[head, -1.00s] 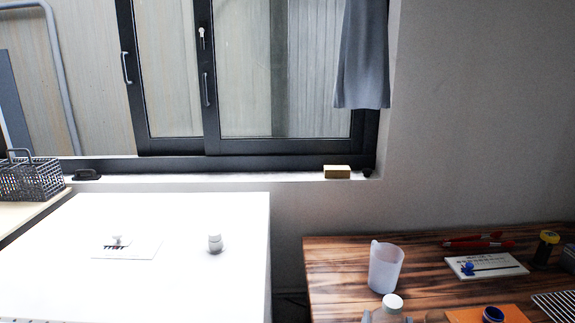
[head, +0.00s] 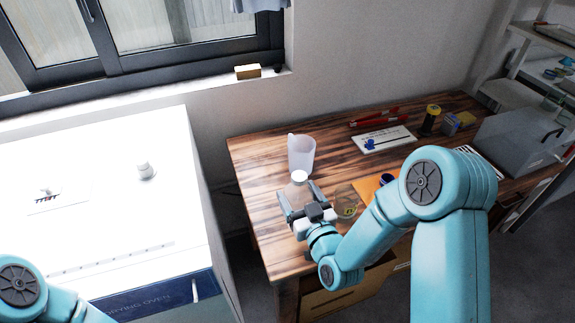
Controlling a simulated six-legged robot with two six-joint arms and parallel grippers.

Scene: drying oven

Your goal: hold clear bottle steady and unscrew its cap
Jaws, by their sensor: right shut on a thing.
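The clear bottle (head: 297,188) with a white cap (head: 299,176) stands upright on the wooden table, near its left side. My right gripper (head: 300,198) is shut on the clear bottle, with a finger on each side of its body below the cap. The gripper hides the lower part of the bottle. The cap is on the bottle's top and nothing touches it. Of my left arm only links show at the bottom left; its gripper is out of view.
A translucent beaker (head: 301,154) stands just behind the bottle. The wooden table (head: 255,160) also bears a white sign (head: 384,139), red pens (head: 374,119), a dark jar (head: 431,121) and a grey box (head: 517,141). The white drying oven (head: 120,215) stands to the left, across a gap.

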